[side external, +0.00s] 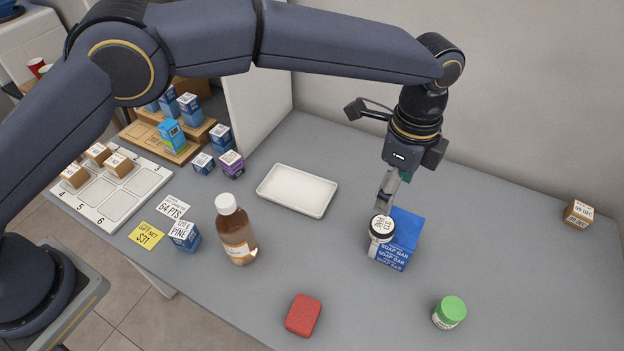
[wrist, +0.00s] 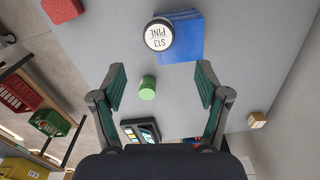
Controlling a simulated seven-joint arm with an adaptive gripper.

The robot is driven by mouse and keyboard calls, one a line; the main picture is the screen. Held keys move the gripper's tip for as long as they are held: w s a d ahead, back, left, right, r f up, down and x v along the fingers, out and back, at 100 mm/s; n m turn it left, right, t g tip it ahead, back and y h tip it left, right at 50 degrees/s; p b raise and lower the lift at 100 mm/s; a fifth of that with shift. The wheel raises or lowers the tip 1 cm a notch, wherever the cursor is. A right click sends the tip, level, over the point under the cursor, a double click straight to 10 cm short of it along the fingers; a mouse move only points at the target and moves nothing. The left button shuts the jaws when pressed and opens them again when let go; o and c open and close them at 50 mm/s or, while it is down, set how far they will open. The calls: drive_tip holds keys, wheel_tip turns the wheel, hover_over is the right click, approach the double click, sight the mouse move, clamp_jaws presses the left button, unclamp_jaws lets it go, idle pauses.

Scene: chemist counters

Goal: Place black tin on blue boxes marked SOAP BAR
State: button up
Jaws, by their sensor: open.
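The black tin (side external: 381,228) has a black rim and a white round label on top. It stands upright at the left front corner of the stacked blue SOAP BAR boxes (side external: 404,226). In the wrist view the tin (wrist: 159,34) overlaps the left edge of the blue boxes (wrist: 190,40). I cannot tell whether it rests on them or stands against them. My gripper (side external: 388,198) is just above and behind the tin in the side view. In the wrist view its fingers (wrist: 160,78) are wide apart with nothing between them in their grip.
A white tray (side external: 297,190) lies left of the boxes. A small carton (side external: 578,213) is far right. The counter right of the boxes is clear.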

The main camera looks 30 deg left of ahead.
drive_tip(key=s+a+r+n+t+h, duration=0.1)
drive_tip(key=a+r+n, duration=0.4)
drive_tip(key=a+r, duration=0.55)
drive_tip(key=s+a+r+n+t, duration=0.2)
drive_tip(key=a+r+n, duration=0.45)
drive_tip(key=a, duration=0.75)
drive_tip(key=s+a+f+n+t+y, duration=0.1)
drive_tip(key=s+a+f+n+t, duration=0.1)
drive_tip(key=s+a+n, duration=0.6)
drive_tip(key=s+a, duration=0.7)
drive_tip(key=s, duration=0.2)
drive_tip(key=shift+s+a+f+t, duration=0.2)
drive_tip(key=shift+s+f+t, duration=0.1)
